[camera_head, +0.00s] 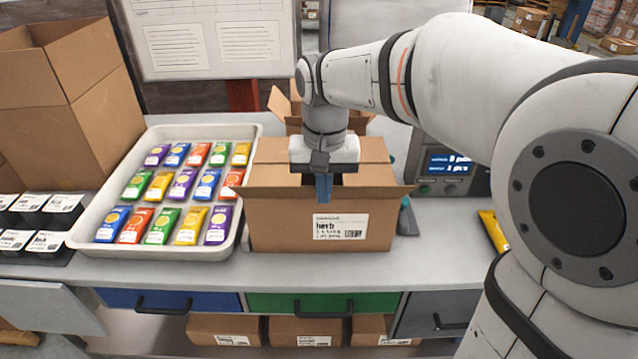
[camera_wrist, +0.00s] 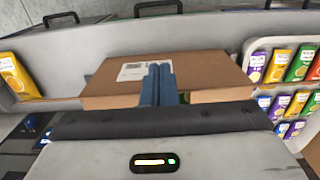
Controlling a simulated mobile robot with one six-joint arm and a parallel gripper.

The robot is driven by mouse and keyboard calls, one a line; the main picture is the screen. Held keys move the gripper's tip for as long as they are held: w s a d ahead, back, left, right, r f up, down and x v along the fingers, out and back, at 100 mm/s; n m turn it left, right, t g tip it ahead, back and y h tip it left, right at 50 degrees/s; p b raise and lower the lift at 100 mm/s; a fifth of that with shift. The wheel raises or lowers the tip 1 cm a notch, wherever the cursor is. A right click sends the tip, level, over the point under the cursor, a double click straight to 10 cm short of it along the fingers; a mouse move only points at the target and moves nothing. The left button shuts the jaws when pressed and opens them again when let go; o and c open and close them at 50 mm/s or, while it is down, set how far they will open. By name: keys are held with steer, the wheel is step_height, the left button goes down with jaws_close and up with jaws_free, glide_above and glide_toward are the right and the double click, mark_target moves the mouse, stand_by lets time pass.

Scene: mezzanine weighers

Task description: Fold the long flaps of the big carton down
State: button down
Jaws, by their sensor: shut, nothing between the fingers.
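The big carton (camera_head: 290,225) stands on the counter in the middle of the head view, a white label on its front. Its front flap (camera_head: 270,190) juts outward along the front top edge. Brown panels (camera_head: 275,178) lie across the top, with a dark gap below my gripper. The carton also shows in the wrist view (camera_wrist: 110,80). My gripper (camera_head: 323,188) points down over the carton's middle near the front edge, its blue fingers shut and empty. They also show in the wrist view (camera_wrist: 157,85). Whether they touch the flap I cannot tell. My wrist hides part of the top.
A tray (camera_head: 255,130) of colourful packets stands left of the carton. A tall open carton (camera_head: 75,120) is at the far left, near black tubs (camera_head: 50,208). A small open carton (camera_head: 283,104) stands behind. A scale display (camera_head: 448,163) is right, a yellow packet (camera_head: 493,230) farther right.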

steer(key=shift+w+d+r+p, duration=0.1)
steer(key=shift+w+r+p, duration=0.2)
steer(key=shift+w, duration=0.55)
steer(key=shift+w+a+r+p, duration=0.1)
steer(key=shift+w+p, duration=0.35)
steer(key=shift+w, duration=0.4)
steer(key=shift+w+d+r+p, duration=0.15)
steer(key=shift+w+p, duration=0.2)
steer(key=shift+w, duration=0.5)
steer(key=w+p, duration=0.2)
steer(key=w, duration=0.1)
steer(key=w+p, duration=0.1)
steer(key=w, duration=0.1)
steer(key=shift+w+r, duration=0.25)
steer(key=shift+r, duration=0.1)
steer(key=shift+w, duration=0.1)
steer(key=w, duration=0.1)
steer(key=w+f, duration=0.1)
steer(key=w+p, duration=0.1)
steer(key=w, duration=0.1)
steer(key=shift+w+d+f, duration=0.1)
steer(key=shift+f, duration=0.2)
